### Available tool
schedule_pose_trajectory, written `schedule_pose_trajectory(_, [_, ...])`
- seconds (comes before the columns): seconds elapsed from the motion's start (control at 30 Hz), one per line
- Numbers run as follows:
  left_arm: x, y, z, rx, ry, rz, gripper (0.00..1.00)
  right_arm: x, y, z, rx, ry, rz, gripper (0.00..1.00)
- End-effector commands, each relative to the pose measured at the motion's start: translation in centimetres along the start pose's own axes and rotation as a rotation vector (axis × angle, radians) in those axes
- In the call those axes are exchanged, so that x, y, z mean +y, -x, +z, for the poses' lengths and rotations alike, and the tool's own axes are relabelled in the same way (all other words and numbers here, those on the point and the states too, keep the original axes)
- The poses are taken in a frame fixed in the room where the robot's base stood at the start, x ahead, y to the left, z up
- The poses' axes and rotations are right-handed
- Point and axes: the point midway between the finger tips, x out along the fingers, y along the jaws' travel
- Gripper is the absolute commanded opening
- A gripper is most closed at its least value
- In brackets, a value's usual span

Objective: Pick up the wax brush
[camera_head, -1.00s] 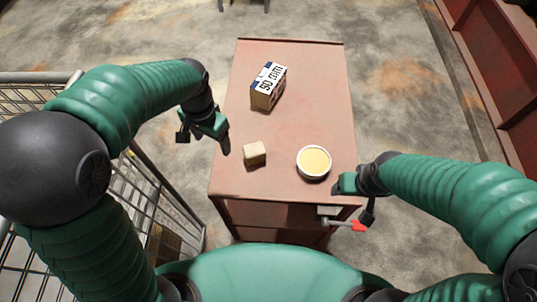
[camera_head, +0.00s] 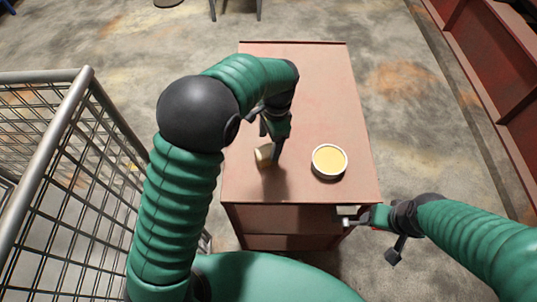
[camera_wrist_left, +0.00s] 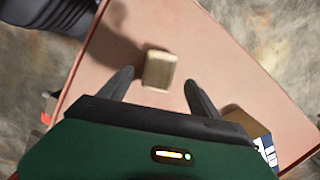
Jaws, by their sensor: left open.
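A small pale beige block (camera_head: 262,155) lies on the red cabinet top, left of the bowl; it may be the wax brush, but I see no clear handle or bristles. In the left wrist view the block (camera_wrist_left: 158,69) lies between and slightly beyond the open fingertips, apart from both. My left gripper (camera_head: 275,157) points down beside the block in the head view and hides part of it. It holds nothing. My right gripper (camera_head: 362,218) is low at the cabinet's front right edge; its jaws are too small to read.
A white bowl of yellow stuff (camera_head: 329,160) stands right of the block. A cardboard box (camera_wrist_left: 250,127) shows in the left wrist view; my left arm hides it in the head view. The red cabinet top (camera_head: 325,90) is clear at the back. A wire cage (camera_head: 75,150) stands left.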

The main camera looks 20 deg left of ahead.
Motion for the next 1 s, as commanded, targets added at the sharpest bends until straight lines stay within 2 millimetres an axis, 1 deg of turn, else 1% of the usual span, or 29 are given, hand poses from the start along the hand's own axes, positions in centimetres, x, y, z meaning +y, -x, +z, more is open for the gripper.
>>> schedule_pose_trajectory(0.13, [0.1,-1.6,-0.1,-0.002,0.0,0.0,0.73,0.0,0.1,0.0,0.0,0.0,0.0,0.69])
schedule_pose_trajectory(0.3, [0.3,-4.8,-0.1,-0.003,0.001,0.001,0.73,0.0,0.3,-0.1,0.0,0.0,0.0,0.69])
schedule_pose_trajectory(0.33, [0.3,-5.1,-0.2,-0.002,0.001,0.0,0.73,0.0,0.3,-0.1,0.0,0.0,0.0,0.69])
schedule_pose_trajectory(0.43, [0.3,-5.7,-0.2,-0.001,0.001,-0.001,0.73,0.0,0.3,-0.1,0.0,0.0,0.0,0.69])
schedule_pose_trajectory(0.6, [0.2,-5.7,-0.1,0.0,0.001,-0.002,0.73,0.0,0.3,-0.1,0.0,0.0,0.0,0.69])
schedule_pose_trajectory(1.0, [0.2,-5.7,-0.1,-0.001,0.002,-0.001,0.2,0.0,0.3,-0.1,0.0,0.0,0.0,0.69])
